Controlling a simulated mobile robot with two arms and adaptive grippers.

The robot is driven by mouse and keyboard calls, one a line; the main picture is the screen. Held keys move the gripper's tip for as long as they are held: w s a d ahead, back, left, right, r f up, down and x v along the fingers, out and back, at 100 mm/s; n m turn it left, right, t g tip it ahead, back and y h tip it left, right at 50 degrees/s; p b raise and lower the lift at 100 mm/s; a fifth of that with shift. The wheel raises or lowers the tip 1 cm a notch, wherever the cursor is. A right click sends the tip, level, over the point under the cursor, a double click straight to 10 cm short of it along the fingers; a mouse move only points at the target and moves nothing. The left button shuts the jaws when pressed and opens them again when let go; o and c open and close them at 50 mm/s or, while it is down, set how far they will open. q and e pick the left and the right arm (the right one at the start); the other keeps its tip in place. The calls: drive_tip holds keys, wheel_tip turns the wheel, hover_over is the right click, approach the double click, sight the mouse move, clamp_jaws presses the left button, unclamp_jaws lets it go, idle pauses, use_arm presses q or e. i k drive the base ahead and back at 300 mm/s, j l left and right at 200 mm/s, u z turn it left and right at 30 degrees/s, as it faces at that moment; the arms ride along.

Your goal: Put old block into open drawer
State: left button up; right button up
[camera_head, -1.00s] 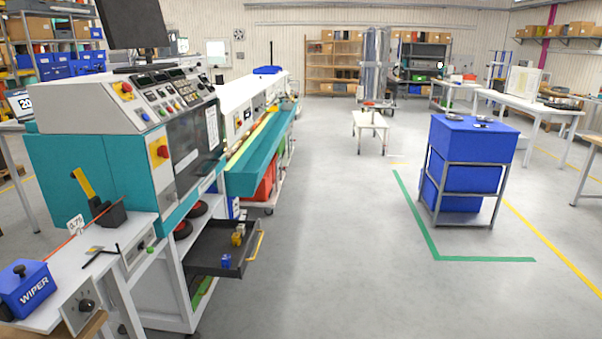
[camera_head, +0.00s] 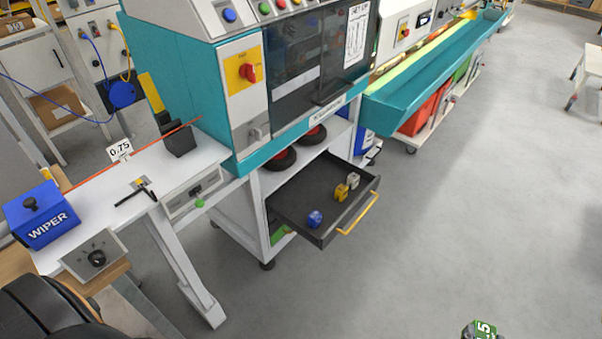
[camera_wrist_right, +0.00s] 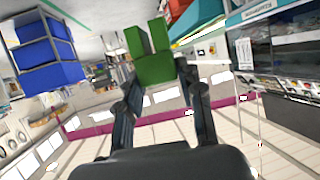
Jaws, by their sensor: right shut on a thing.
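A green block (camera_wrist_right: 155,62) is held between the fingers of my right gripper (camera_wrist_right: 158,76), which are shut on it in the right wrist view. The block also shows at the bottom edge of the head view (camera_head: 482,331), with a pale label that seems to read 1.5. It is to the right of the drawer and apart from it. The open dark drawer (camera_head: 289,209) sticks out under the teal and white machine. In it lie a blue block (camera_head: 315,218), a yellow block (camera_head: 341,192) and a grey block (camera_head: 353,180). My left gripper is not in view.
The drawer has a yellow handle (camera_head: 358,214) at its front. A white bench with a blue WIPER box (camera_head: 42,215) and a 0.75 sign (camera_head: 119,150) stands to the left. The grey floor right of the drawer is clear.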

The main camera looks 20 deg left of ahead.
sight(312, 203)
drive_tip(key=i+l+u, duration=0.15)
drive_tip(key=i+u, duration=0.15)
drive_tip(key=u, duration=0.15)
drive_tip(key=i+l+u, duration=0.25)
drive_tip(key=u, duration=0.15)
drive_tip(key=i+l+u, duration=0.25)
drive_tip(key=u, duration=0.2)
drive_tip(key=i+l+u, duration=0.15)
drive_tip(key=l+u, duration=0.3)
drive_tip(key=i+l+u, duration=0.1)
drive_tip(key=l+u, duration=0.3)
drive_tip(key=i+l+u, duration=0.1)
drive_tip(key=l+u, duration=0.35)
drive_tip(key=l, duration=0.15)
drive_tip(key=l+u, duration=0.45)
drive_tip(key=l, duration=0.2)
drive_tip(key=k+l+u, duration=0.1)
drive_tip(key=l+u, duration=0.4)
drive_tip(key=l, duration=0.15)
